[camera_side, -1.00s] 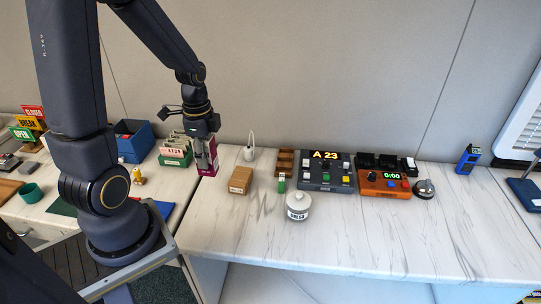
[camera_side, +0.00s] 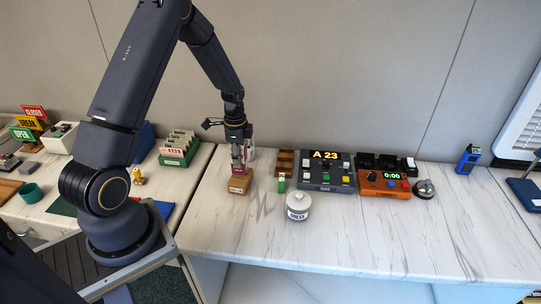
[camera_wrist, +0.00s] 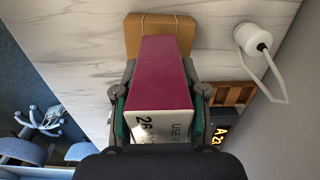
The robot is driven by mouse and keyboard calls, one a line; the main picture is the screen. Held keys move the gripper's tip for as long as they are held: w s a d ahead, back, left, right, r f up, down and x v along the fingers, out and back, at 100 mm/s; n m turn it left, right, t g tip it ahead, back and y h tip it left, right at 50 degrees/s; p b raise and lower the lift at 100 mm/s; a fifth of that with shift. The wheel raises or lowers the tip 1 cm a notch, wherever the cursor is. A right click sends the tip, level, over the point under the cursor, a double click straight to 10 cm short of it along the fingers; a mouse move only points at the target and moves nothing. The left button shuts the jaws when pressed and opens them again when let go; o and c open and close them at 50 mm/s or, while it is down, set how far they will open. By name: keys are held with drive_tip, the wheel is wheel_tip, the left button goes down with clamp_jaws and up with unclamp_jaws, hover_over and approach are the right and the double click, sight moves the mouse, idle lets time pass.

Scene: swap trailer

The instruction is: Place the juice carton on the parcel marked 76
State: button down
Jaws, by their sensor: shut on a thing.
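The juice carton (camera_wrist: 163,80) has a magenta side and a white end with dark print. My gripper (camera_wrist: 160,108) is shut on it, one finger on each side. In the side view my gripper (camera_side: 238,152) holds the carton (camera_side: 238,168) over the brown parcel (camera_side: 240,185) on the marble counter. The carton's lower end is at or just above the parcel's top; I cannot tell whether they touch. The parcel also shows behind the carton in the wrist view (camera_wrist: 134,38). Its label is too small to read.
Right of the parcel are a brown wooden rack (camera_side: 285,163), a small green-and-white item (camera_side: 281,182), a lidded white jar (camera_side: 298,206) and a panel reading A 23 (camera_side: 326,172). A white corded item (camera_wrist: 256,40) stands close by. The front counter is clear.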

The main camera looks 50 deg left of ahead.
drive_tip(key=shift+f, duration=0.95)
drive_tip(key=shift+f, duration=0.1)
drive_tip(key=c, duration=0.7)
unclamp_jaws()
drive_tip(key=shift+o, duration=0.2)
